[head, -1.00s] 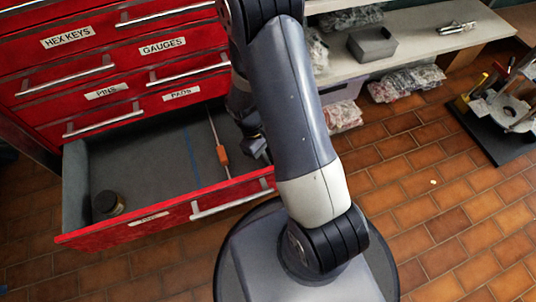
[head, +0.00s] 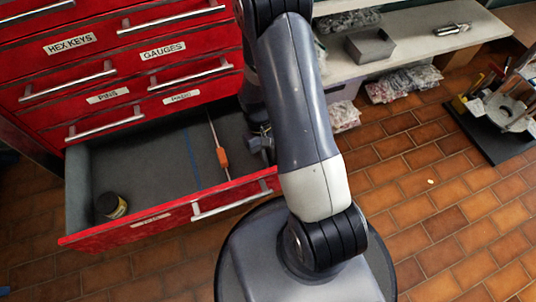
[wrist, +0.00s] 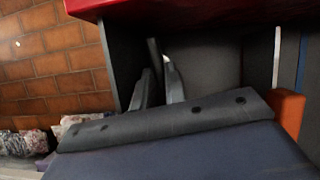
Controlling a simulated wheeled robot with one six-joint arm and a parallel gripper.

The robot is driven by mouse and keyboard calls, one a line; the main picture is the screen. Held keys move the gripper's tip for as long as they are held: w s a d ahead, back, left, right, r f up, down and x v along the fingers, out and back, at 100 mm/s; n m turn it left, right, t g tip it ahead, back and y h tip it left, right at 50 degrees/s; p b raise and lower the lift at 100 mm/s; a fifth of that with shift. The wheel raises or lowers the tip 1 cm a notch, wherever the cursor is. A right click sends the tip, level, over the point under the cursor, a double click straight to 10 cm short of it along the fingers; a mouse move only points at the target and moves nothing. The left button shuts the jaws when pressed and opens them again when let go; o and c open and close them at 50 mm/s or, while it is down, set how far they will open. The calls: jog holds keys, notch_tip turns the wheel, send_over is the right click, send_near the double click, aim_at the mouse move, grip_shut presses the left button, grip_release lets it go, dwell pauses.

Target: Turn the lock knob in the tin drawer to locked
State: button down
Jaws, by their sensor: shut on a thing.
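The open red tin drawer (head: 150,228) has a grey lining and shows in the head view at lower left. My gripper (head: 262,143) is down inside its right end, partly hidden behind my own arm. In the wrist view my gripper's two grey fingers (wrist: 160,88) reach toward the drawer's front corner. A thin grey piece, seemingly the lock knob (wrist: 153,55), shows between and just beyond the fingertips. The fingers are shut on it. Its turn position and any lock markings cannot be made out.
A screwdriver with an orange handle (head: 222,157) lies in the drawer left of my gripper; the handle also shows in the wrist view (wrist: 287,108). A dark jar (head: 111,206) stands at the drawer's left. Shut red drawers rise behind. A shelf (head: 415,38) stands at right.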

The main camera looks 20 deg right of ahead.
jog(key=shift+d+m, duration=0.1)
jog(key=shift+m, duration=0.4)
jog(key=c, duration=1.7)
grip_release()
